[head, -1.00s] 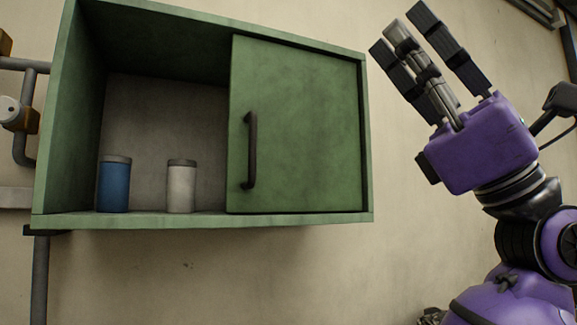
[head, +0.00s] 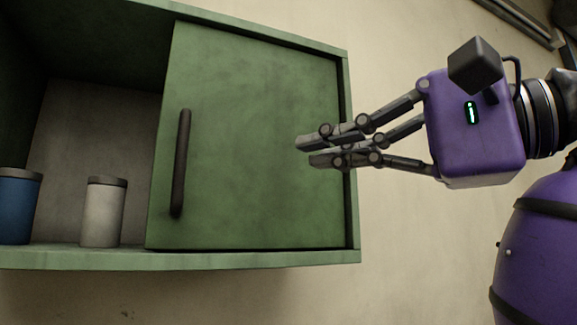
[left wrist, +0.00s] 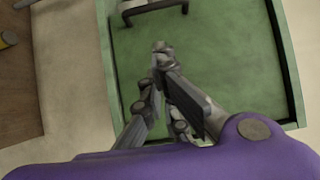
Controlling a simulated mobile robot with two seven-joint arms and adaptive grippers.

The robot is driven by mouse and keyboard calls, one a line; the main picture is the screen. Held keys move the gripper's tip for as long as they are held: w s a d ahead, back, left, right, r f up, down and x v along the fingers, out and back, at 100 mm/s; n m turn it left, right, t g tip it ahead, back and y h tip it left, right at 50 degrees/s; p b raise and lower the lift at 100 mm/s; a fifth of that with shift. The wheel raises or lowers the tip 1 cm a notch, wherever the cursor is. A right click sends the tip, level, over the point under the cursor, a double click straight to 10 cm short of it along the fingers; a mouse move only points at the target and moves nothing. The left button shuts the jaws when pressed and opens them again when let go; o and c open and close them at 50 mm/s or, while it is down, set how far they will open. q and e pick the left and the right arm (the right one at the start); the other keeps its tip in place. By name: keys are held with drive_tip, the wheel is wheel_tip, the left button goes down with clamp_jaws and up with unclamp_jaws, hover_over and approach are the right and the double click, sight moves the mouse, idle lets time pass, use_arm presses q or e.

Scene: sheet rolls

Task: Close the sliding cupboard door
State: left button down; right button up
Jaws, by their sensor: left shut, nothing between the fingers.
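The green sliding door (head: 250,120) covers the right part of the green cupboard (head: 250,259). The left part stands open. A dark vertical handle (head: 181,160) is near the door's left edge. My purple left gripper (head: 305,152) reaches in from the right in the head view. It is shut and empty, its fingers pointing at the door, right of the handle. In the left wrist view the shut fingers (left wrist: 160,52) lie over the door (left wrist: 225,45), with the handle (left wrist: 150,6) at the top edge. I cannot tell whether they touch the door. My right gripper is not in view.
A blue jar (head: 18,208) and a white jar (head: 103,215) stand on the cupboard floor in the open part. The cupboard's right side wall (head: 350,150) is beside the door.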

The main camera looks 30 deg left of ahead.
use_arm(q)
drive_tip(key=a, duration=0.3)
drive_tip(key=p, duration=0.1)
approach(196, 170)
drive_tip(key=w, duration=0.3)
drive_tip(key=s+a, duration=0.1)
drive_tip(key=s+a+p, duration=0.1)
drive_tip(key=a, duration=0.1)
drive_tip(key=shift+a+r, duration=0.1)
drive_tip(key=shift+r, duration=0.05)
drive_tip(key=shift+s+a, duration=0.2)
drive_tip(key=shift+s+a+p, duration=0.1)
drive_tip(key=shift+a+p, duration=0.05)
drive_tip(key=shift+p, duration=0.15)
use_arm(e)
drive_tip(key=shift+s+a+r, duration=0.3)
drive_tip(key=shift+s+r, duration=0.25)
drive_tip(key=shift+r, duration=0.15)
use_arm(q)
drive_tip(key=shift+a, duration=0.15)
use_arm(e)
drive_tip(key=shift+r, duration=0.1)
